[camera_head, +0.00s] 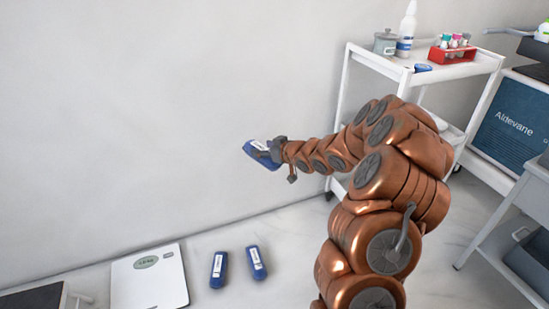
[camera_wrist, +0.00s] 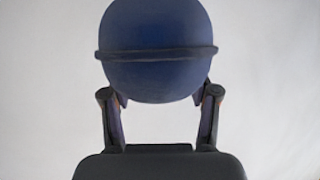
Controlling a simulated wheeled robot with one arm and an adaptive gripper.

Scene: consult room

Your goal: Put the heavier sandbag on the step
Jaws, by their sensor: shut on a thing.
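My gripper (camera_head: 277,151) is shut on a blue sandbag (camera_head: 260,155) with a white label, held in the air in front of the wall. In the wrist view, the blue sandbag (camera_wrist: 158,30) sits between the two fingers of my gripper (camera_wrist: 161,98), with a raised seam across it. Two more blue sandbags with white labels, a left one (camera_head: 218,270) and a right one (camera_head: 257,263), lie side by side on the floor. A dark-topped low object (camera_head: 32,298), possibly the step, is cut off at the bottom left.
A white scale (camera_head: 150,280) with nothing on it lies on the floor; its small display is too blurred to read surely. A white cart (camera_head: 400,72) at the upper right carries a bottle, a jar and a red tube rack (camera_head: 452,54). Another cart stands at the right edge.

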